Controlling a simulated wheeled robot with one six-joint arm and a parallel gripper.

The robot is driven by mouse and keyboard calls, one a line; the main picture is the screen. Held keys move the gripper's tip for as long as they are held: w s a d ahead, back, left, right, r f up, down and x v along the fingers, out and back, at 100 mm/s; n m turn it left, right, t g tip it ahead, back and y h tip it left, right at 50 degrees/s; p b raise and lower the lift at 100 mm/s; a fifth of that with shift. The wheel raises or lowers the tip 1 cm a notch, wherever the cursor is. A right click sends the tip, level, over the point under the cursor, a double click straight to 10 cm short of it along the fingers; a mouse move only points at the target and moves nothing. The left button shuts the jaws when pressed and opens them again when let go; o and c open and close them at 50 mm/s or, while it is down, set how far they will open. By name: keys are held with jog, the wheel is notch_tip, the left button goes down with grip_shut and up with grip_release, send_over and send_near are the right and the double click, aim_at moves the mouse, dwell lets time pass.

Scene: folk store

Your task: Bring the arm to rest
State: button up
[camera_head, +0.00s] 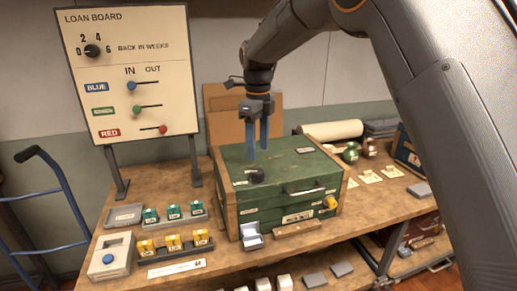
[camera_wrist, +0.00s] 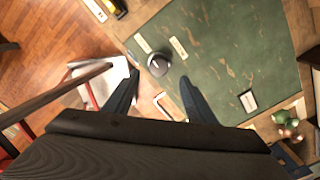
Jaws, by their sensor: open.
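My gripper (camera_head: 257,150) hangs from my arm, pointing down, above the top of the green chest (camera_head: 285,163). Its two blue fingers are apart with nothing between them. In the wrist view my gripper (camera_wrist: 160,77) is also open, with both fingertips showing. A dark round knob (camera_head: 257,176) sits on the chest's top, below the fingers. The knob also shows in the wrist view (camera_wrist: 158,65), just beyond the fingertips. The fingers look clear of the chest in the head view.
The loan board (camera_head: 126,75) stands at the left on the wooden bench (camera_head: 120,225). Several green and yellow items in racks lie at the front left. A pale roll (camera_head: 332,130) and jars lie behind right. A blue hand truck (camera_head: 55,215) stands left of the bench.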

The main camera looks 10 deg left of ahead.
jog(key=shift+d, duration=0.1)
jog(key=s+d+f+n+b, duration=0.1)
jog(key=s+d+f+n, duration=0.15)
jog(key=d, duration=0.45)
jog(key=s+d+f+n, duration=0.1)
jog(key=d+f+n, duration=0.1)
jog(key=d+n, duration=0.35)
jog(key=s+d+f+n+b, duration=0.1)
jog(key=s+d+f, duration=0.1)
jog(key=d, duration=0.6)
jog(key=s+d+f+n, duration=0.4)
jog(key=s+d+n, duration=0.2)
jog(key=s+d, duration=0.2)
jog(key=s+d+f+n+t+b, duration=0.1)
jog(key=s+d+f+n, duration=0.3)
jog(key=s+d, duration=0.4)
jog(key=shift+s+d+n, duration=0.3)
jog(key=shift+s+n, duration=0.6)
jog(key=shift+s, duration=0.25)
